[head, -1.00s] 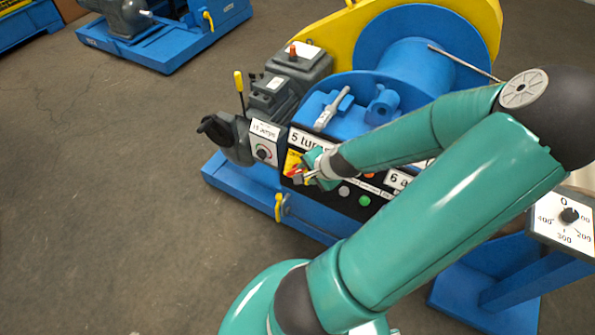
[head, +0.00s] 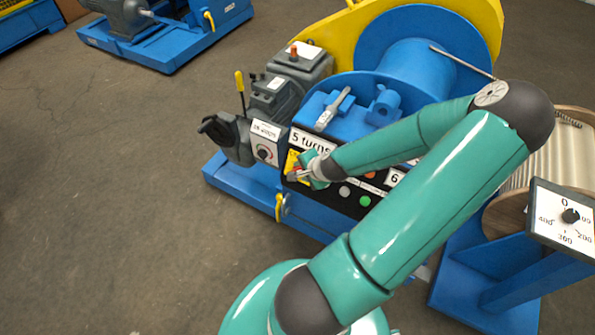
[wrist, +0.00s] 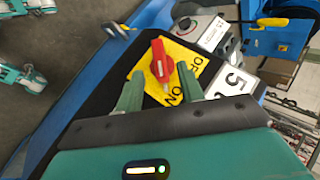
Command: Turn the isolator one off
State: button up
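The isolator has a red handle (wrist: 160,64) on a yellow plate (wrist: 187,62) with ON and OFF lettering, set on a black panel. In the wrist view its lower end lies near the ON lettering. My gripper (wrist: 160,84) is open, its two green fingers on either side of the lower part of the handle; I cannot tell whether they touch it. In the head view my gripper (head: 293,176) is at the left end of the panel, over the yellow plate (head: 291,160) and hiding most of the handle.
Right of the gripper on the panel are a grey button (head: 344,191) and a green button (head: 365,200). Above is a "5 turns" label (head: 312,141). A small dial box (head: 264,151) is left of the panel. A dial stand (head: 565,217) is at right. Floor at left is clear.

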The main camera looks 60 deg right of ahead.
aim_at(298, 171)
jog(key=shift+x, duration=2.35)
grip_shut()
